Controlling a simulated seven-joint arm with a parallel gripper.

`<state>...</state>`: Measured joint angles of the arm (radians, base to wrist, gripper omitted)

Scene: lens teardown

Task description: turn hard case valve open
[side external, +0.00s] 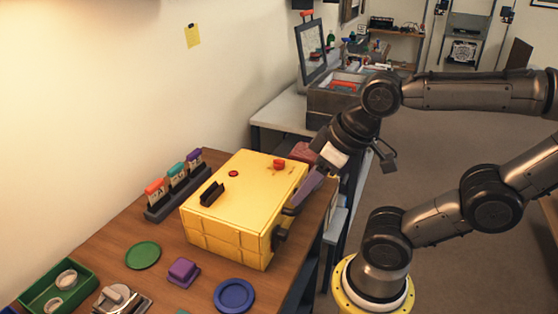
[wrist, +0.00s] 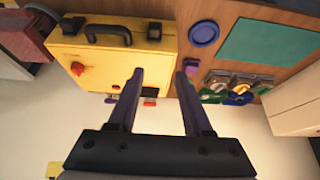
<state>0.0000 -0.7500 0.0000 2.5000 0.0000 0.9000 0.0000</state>
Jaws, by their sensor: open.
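The yellow hard case (side external: 255,178) lies flat on the wooden table, and it also shows in the wrist view (wrist: 100,62). A raised red knob (side external: 279,164), apparently the valve, sits near one corner of the lid; the wrist view shows it at the left (wrist: 78,68). I cannot read its turn angle. My gripper (side external: 295,205) is by the case's right edge, near the black carry handle (side external: 279,237). In the wrist view its purple fingers (wrist: 160,73) are apart with nothing between them, and the knob is outside them, to the left.
A smaller red button (side external: 233,173) and a black raised piece (side external: 212,192) are on the lid. A green disc (side external: 143,255), purple block (side external: 183,272) and blue ring (side external: 234,296) lie in front.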

